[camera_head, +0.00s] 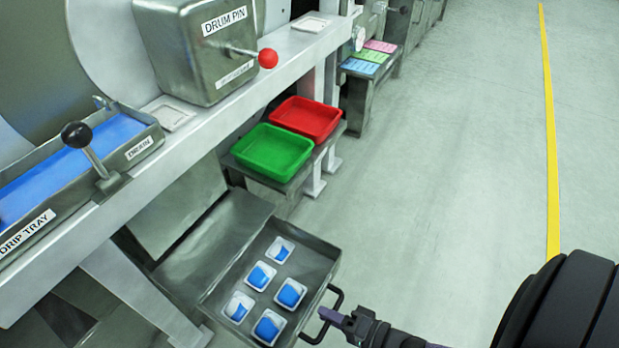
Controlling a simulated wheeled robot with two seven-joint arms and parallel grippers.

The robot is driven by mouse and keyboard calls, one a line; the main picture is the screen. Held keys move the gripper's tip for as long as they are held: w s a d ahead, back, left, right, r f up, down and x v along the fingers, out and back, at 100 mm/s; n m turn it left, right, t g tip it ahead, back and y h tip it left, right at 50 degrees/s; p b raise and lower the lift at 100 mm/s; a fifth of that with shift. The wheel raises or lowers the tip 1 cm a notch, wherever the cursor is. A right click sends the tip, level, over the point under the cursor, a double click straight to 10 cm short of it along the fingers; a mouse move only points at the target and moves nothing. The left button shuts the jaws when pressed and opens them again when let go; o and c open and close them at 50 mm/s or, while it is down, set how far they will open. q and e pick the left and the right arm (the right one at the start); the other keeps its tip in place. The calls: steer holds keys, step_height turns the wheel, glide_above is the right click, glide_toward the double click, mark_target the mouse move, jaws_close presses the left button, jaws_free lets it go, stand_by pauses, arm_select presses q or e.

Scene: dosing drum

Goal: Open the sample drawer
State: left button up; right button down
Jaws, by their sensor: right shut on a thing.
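The sample drawer (318,268) is pulled out from under the machine at lower centre. Its grey metal tray holds several small white cups with blue contents (291,293). A dark bar handle (337,300) is on its right side. My right gripper (330,316) comes in from the lower right and is shut on the handle. Its fingertips are small in the picture and partly overlap the handle. My left gripper is not in view.
A green tray (273,152) and a red tray (306,118) sit on a low shelf behind the drawer. A drip tray (75,150) and a black-knobbed lever (78,136) are at left. A red-knobbed pin (267,58) sticks out above. The floor at right is clear.

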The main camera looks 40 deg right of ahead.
steer(key=shift+s+d+f, duration=0.1)
steer(key=shift+s+d, duration=0.2)
steer(key=shift+s, duration=0.5)
steer(key=c, duration=0.7)
jaws_free()
steer(key=shift+s, duration=0.1)
steer(key=shift+o, duration=0.2)
steer(key=p+v, duration=0.2)
steer(key=v, duration=0.8)
